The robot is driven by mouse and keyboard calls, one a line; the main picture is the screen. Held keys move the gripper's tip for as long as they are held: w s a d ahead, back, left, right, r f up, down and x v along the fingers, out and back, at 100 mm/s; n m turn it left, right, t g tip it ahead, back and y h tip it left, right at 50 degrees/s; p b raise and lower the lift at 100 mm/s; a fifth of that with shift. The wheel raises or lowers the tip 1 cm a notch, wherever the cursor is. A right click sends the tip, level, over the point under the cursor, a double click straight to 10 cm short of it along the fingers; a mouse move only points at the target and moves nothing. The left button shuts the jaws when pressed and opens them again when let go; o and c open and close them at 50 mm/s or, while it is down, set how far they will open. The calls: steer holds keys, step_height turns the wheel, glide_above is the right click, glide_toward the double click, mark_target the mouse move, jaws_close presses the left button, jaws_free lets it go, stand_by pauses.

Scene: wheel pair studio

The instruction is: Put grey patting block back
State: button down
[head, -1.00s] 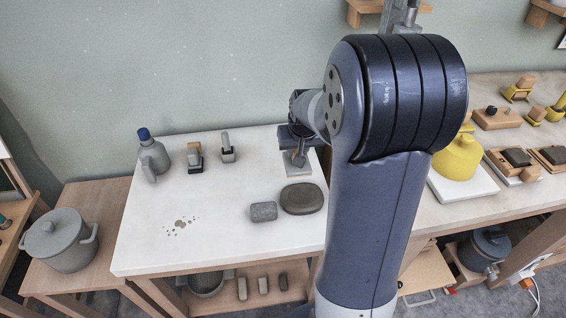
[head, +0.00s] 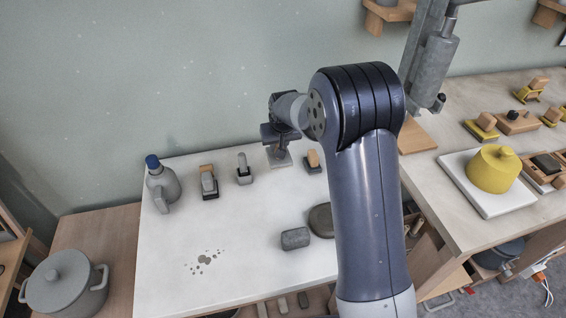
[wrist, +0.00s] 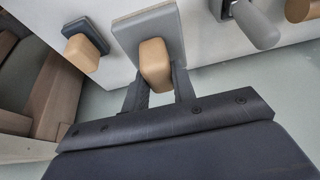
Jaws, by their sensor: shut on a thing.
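The grey patting block (head: 279,160) is a flat grey plate with a tan wooden handle. My gripper (head: 281,140) is shut on it, above its plate, at the back of the white table (head: 255,215). In the wrist view, the gripper (wrist: 157,75) has its two fingers on either side of the tan handle (wrist: 155,58), with the grey plate (wrist: 146,28) beyond. The block sits in the row between a grey-handled tool (head: 244,170) and a tan-handled dark block (head: 313,161). I cannot tell whether the plate touches the table.
A blue-capped grey bottle (head: 162,185) and another tan-handled tool (head: 208,182) stand left. The table's middle is clear. A yellow pot (head: 492,168) stands right.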

steer(key=shift+f, duration=3.35)
steer(key=c, duration=1.2)
jaws_free()
steer(key=shift+o, duration=0.2)
steer(key=shift+s+r, duration=0.1)
steer(key=shift+r, duration=0.4)
steer(key=v, duration=1.1)
steer(key=shift+s+d+r, duration=0.1)
steer(key=shift+s, duration=0.05)
